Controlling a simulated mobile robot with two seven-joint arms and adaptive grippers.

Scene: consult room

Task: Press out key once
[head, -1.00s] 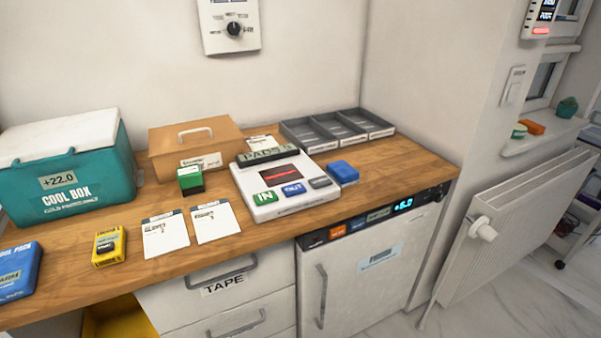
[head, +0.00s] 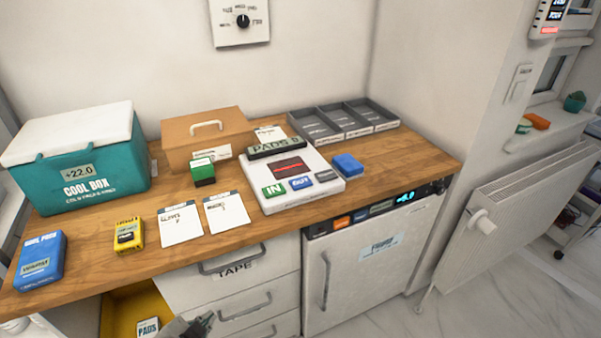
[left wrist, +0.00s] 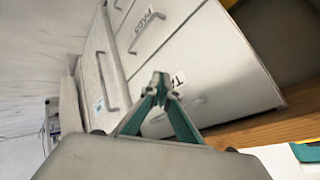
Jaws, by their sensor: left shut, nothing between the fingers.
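The white terminal (head: 318,191) with a dark screen lies on the wooden counter in the head view. The blue OUT key (head: 301,183) sits on its front edge between the green IN key (head: 274,190) and a grey key (head: 326,175). My left gripper (head: 205,320) shows at the bottom edge of the head view, low in front of the drawers and well apart from the keys. In the left wrist view its green fingers (left wrist: 159,80) meet at the tips, shut and empty, before the drawer fronts. My right gripper is not in view.
A teal cool box (head: 75,160) stands at left. Drawers and a fridge (head: 370,262) are below.

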